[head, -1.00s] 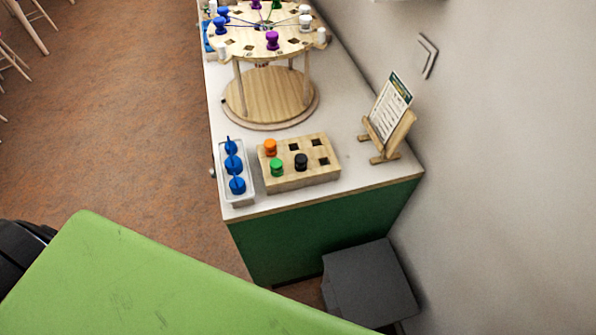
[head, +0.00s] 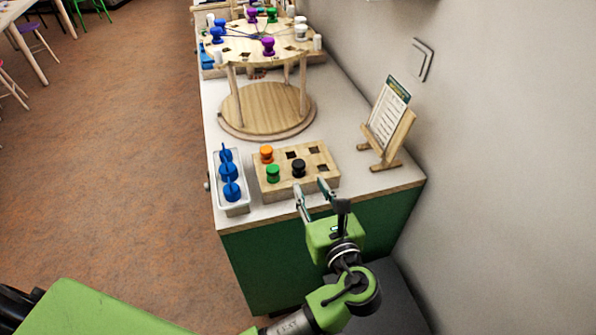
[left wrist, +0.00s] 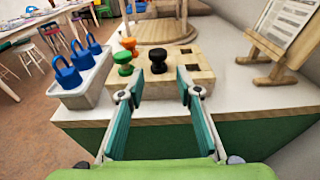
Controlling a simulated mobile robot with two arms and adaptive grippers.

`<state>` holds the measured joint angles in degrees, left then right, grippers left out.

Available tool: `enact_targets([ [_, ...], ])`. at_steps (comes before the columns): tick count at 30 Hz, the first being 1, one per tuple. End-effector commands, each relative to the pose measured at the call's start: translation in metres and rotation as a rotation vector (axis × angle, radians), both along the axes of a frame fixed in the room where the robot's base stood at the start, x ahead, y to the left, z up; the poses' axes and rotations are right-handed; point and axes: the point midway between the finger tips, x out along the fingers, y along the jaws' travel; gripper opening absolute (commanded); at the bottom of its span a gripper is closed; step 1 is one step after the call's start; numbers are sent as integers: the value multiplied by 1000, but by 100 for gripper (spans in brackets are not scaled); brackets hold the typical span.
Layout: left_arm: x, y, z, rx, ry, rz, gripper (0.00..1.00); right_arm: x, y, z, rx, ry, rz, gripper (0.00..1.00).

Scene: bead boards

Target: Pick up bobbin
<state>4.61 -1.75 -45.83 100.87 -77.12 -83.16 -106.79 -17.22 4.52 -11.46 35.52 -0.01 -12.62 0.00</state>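A wooden block with square holes (head: 325,181) stands on the white counter and holds an orange bobbin (head: 266,154), a green bobbin (head: 273,173) and a black bobbin (head: 298,168). My left gripper (head: 312,194) is open and empty at the block's front edge, near the black bobbin. In the left wrist view the black bobbin (left wrist: 158,57) stands upright beyond and between the open fingers (left wrist: 155,97), not touched. The green bobbin (left wrist: 123,63) and the orange bobbin (left wrist: 129,44) stand left of it. My right gripper is not in view.
A card on a wooden easel (head: 390,125) stands at right by the wall. The counter between is clear.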

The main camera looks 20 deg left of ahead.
Motion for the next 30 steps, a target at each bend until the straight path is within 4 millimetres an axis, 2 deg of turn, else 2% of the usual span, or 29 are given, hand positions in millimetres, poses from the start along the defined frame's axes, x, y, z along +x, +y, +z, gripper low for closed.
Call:
enact_targets([
  [4,22,15,-4,0,0,1,32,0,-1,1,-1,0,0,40],
  [14,40,29,-7,-1,1,0,32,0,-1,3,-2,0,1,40],
  [22,70,52,-13,-2,0,-1,32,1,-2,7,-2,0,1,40],
  [29,73,54,-15,-3,1,-1,32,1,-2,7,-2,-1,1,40],
  [30,73,54,-15,-3,1,-1,26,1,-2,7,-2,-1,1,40],
])
